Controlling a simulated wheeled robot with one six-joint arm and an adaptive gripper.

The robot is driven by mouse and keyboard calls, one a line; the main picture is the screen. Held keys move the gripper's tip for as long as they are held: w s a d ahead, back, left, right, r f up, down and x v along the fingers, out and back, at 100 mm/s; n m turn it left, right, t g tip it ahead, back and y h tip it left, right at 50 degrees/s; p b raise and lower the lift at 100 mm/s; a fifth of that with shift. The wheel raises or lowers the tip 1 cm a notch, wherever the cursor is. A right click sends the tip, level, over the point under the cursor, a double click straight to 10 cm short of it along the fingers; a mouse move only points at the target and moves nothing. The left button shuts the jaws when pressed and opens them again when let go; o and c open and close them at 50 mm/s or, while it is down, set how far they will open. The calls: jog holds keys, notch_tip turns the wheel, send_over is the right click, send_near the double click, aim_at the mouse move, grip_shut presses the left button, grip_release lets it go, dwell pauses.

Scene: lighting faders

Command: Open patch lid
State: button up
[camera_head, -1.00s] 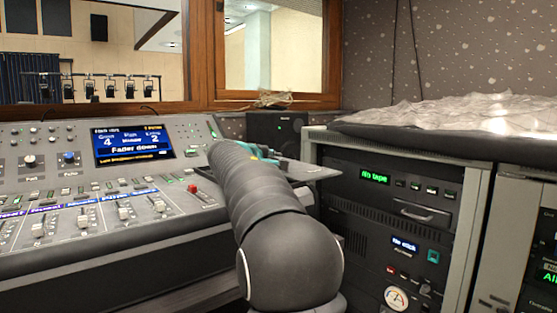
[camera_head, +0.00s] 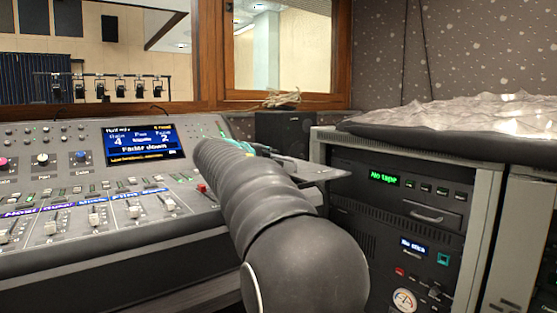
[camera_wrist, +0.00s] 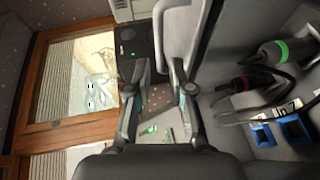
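In the wrist view my gripper (camera_wrist: 163,88) has its two fingers spread well apart, with nothing clearly held between them. A pale grey curved bar, like a handle (camera_wrist: 159,45), shows just beyond the fingertips, beside a grey panel that may be the patch lid (camera_wrist: 188,30). I cannot tell if a finger touches it. Right of the panel is a grey recess with cable plugs (camera_wrist: 265,55) and blue sockets (camera_wrist: 292,128). In the head view a thin grey plate (camera_head: 322,172) sticks out at the console's right end; my arm hides most of my gripper there.
The mixing console (camera_head: 95,235) with faders and a lit screen (camera_head: 143,143) fills the left. A rack (camera_head: 425,215) stands at the right, with a crumpled sheet (camera_head: 480,115) on top. A black speaker (camera_head: 285,130) and a wood-framed window (camera_head: 280,50) are behind.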

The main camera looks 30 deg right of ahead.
jog(key=v, duration=0.5)
jog(key=shift+a, duration=0.1)
dwell(0.4)
